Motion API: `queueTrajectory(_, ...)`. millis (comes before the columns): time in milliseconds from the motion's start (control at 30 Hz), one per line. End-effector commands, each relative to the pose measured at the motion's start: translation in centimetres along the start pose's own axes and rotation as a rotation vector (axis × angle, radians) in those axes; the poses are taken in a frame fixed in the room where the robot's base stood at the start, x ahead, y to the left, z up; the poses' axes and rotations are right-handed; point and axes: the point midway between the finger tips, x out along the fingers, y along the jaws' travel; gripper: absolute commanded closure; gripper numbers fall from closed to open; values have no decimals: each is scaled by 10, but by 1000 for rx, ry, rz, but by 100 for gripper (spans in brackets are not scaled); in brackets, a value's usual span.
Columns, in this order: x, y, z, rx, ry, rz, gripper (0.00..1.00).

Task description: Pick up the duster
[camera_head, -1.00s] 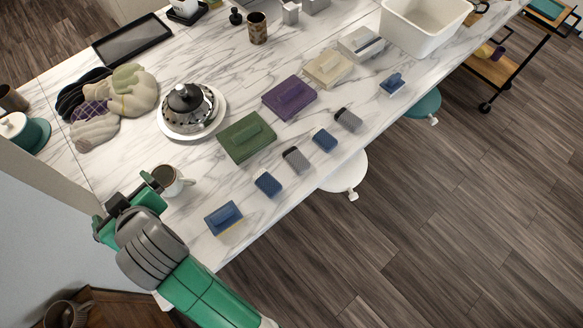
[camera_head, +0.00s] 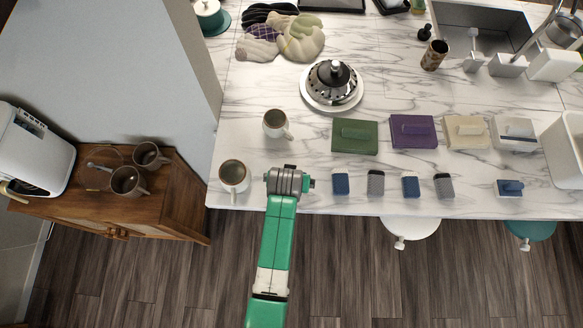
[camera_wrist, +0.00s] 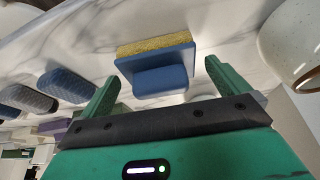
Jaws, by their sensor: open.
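A blue block with a yellow sponge layer (camera_wrist: 155,78), which looks like the duster, lies on the marble counter in the wrist view. It is ahead of and between my fingers, with no visible grip on it. My gripper (camera_wrist: 161,76) is open and empty; in the head view, my gripper (camera_head: 290,180) is over the counter's front edge area and hides this block. Other blue blocks (camera_head: 340,183) and grey textured blocks (camera_head: 376,183) stand in a row to its right.
A mug (camera_head: 234,175) stands close left of my gripper, and another mug (camera_head: 276,124) behind it. Green (camera_head: 354,148), purple (camera_head: 412,146) and cream (camera_head: 465,145) handled pads lie behind the row. A domed metal piece (camera_head: 331,72) sits farther back.

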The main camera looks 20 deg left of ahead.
Motion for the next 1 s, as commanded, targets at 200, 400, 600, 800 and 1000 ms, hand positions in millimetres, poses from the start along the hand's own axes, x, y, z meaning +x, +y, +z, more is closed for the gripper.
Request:
queueTrajectory(200, 18, 0, -1, 0, 2, 0, 0)
queueTrajectory(400, 18, 0, -1, 0, 2, 0, 10)
queueTrajectory(600, 18, 0, -1, 0, 3, 0, 42)
queueTrajectory(800, 17, 0, -2, 0, 3, 0, 42)
queueTrajectory(1000, 6, 0, -7, 0, 5, 0, 42)
